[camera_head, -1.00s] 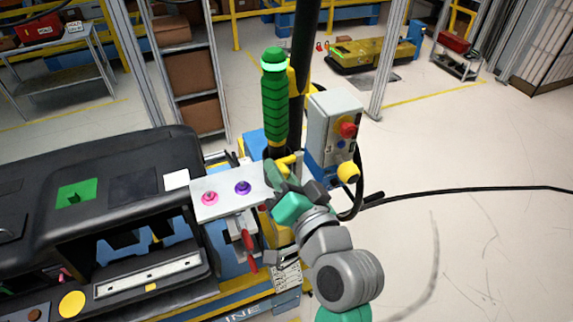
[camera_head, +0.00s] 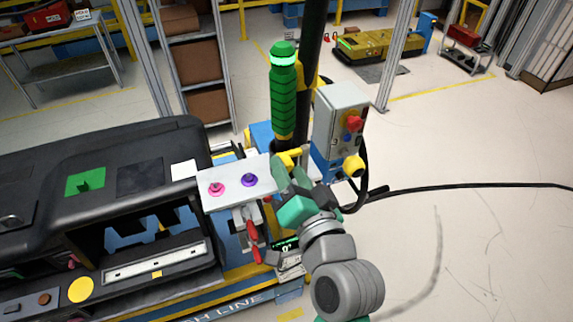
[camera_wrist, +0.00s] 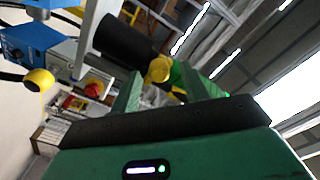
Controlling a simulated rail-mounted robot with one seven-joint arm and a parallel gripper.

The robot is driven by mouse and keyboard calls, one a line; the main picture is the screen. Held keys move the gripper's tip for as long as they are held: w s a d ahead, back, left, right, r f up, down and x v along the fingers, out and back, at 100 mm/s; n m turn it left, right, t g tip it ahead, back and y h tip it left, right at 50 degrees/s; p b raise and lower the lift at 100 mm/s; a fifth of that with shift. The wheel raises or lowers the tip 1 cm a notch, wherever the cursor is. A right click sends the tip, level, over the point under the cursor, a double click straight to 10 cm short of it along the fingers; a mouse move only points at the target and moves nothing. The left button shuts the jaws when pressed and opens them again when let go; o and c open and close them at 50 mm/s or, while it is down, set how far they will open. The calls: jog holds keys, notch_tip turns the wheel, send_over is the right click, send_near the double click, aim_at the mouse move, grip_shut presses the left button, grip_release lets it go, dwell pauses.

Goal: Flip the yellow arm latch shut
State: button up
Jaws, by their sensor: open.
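The yellow arm latch (camera_head: 291,157) is a short yellow bar at the foot of the black post, just below the green ribbed column (camera_head: 284,95). My gripper (camera_head: 290,172) is directly in front of it and partly hides it. In the wrist view a yellow rounded piece, apparently the latch (camera_wrist: 160,69), shows beyond and between the fingertips of my gripper (camera_wrist: 165,88). The fingers are apart with nothing clamped. Whether a finger touches the latch cannot be told.
A grey control box (camera_head: 340,117) with a red knob stands close to the right of my gripper. A pale plate (camera_head: 236,183) with pink and purple knobs lies to the left, with red-handled clamps (camera_head: 253,232) below. The black dashboard (camera_head: 110,160) fills the left. Floor at right is mostly clear.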

jog(key=v, duration=0.5)
jog(key=shift+s+b, duration=0.3)
jog(key=shift+b, duration=0.1)
jog(key=s+r+n+t+h+p, duration=0.2)
jog(key=s+r+t+h+p, duration=0.1)
jog(key=r, duration=1.4)
jog(key=s+a+r+n+t+h+p, duration=0.1)
jog(key=s+r, duration=0.6)
jog(key=r, duration=1)
jog(key=n+t+h+p, duration=0.1)
jog(key=t+h+p, duration=0.1)
jog(key=t+p, duration=0.1)
jog(key=shift+a+n+t+h, duration=0.3)
jog(key=shift+a+t+h, duration=0.1)
jog(key=shift+t, duration=0.3)
jog(key=shift+r, duration=0.1)
